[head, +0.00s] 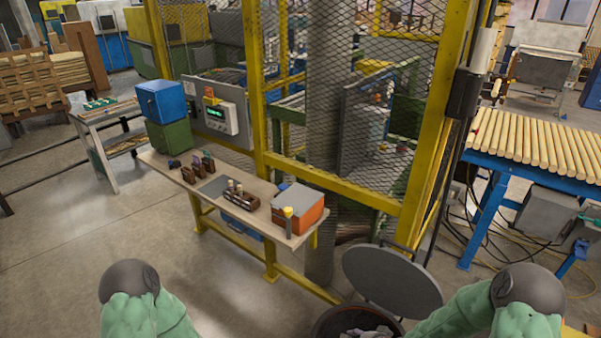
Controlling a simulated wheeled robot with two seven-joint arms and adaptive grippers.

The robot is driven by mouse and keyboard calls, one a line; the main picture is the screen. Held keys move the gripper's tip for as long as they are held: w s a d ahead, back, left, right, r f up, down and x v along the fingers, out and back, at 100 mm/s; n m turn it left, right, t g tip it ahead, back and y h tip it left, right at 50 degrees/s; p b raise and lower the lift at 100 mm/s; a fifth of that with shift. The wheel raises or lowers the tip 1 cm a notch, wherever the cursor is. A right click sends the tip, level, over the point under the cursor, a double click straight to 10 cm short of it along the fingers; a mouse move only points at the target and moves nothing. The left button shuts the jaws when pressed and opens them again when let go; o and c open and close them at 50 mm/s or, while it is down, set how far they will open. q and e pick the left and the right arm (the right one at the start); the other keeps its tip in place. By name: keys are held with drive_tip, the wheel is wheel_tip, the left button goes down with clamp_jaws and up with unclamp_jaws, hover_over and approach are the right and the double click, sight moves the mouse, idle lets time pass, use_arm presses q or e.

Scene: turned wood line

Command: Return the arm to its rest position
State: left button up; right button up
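My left arm (148,315) shows at the bottom left edge as a green link with a dark round joint cap. My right arm (505,315) shows at the bottom right, also green with a dark cap, with one link reaching left towards a bin. Both arms run out of the bottom of the picture. Neither gripper is in view, so what they hold or touch is hidden.
A narrow bench (275,233) holds wooden racks, an orange box (298,214) and blue and green boxes. A yellow-framed mesh cage (350,100) stands behind. A round bin (340,318) with a raised lid (392,281) is close to my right arm. Left floor (70,250) is clear.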

drive_tip(key=s+a+f+n+g+b, duration=0.2)
drive_tip(key=s+a+f+n+b, duration=0.1)
drive_tip(key=s+f, duration=0.6)
drive_tip(key=s+a+f+n+g+b, duration=0.3)
drive_tip(key=s+f+n+b, duration=0.3)
drive_tip(key=s+f+n, duration=0.2)
drive_tip(key=shift+s+a+f+g, duration=0.3)
drive_tip(key=shift+s+a+f, duration=0.05)
drive_tip(key=shift+s+f, duration=0.35)
